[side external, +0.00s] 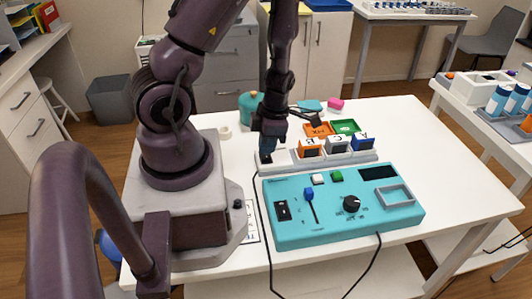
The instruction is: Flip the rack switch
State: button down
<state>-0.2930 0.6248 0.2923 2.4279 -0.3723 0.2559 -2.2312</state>
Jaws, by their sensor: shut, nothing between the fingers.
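A long grey rack (286,160) lies on the white table behind a teal control panel. It carries an orange block (309,148), a grey-white block (338,145) and a blue block (363,143). My gripper (267,153) points down over the rack's left end and is shut and empty. A dark part there is partly hidden by the gripper; I cannot tell if it is a switch or if the fingers touch it. The teal panel (390,217) has a black rocker switch (283,210), a blue slider knob (309,194) and a black dial (352,203).
Behind the rack are an orange tray (317,129), a green tray (346,126), a teal pot (250,107) and a pink block (335,103). A black cable (268,245) runs down the panel's left side. The table's right part (440,175) is clear.

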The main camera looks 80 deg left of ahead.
aim_at(267, 157)
jog(key=shift+f, duration=0.95)
dwell(0.3)
jog(key=shift+r, duration=3.55)
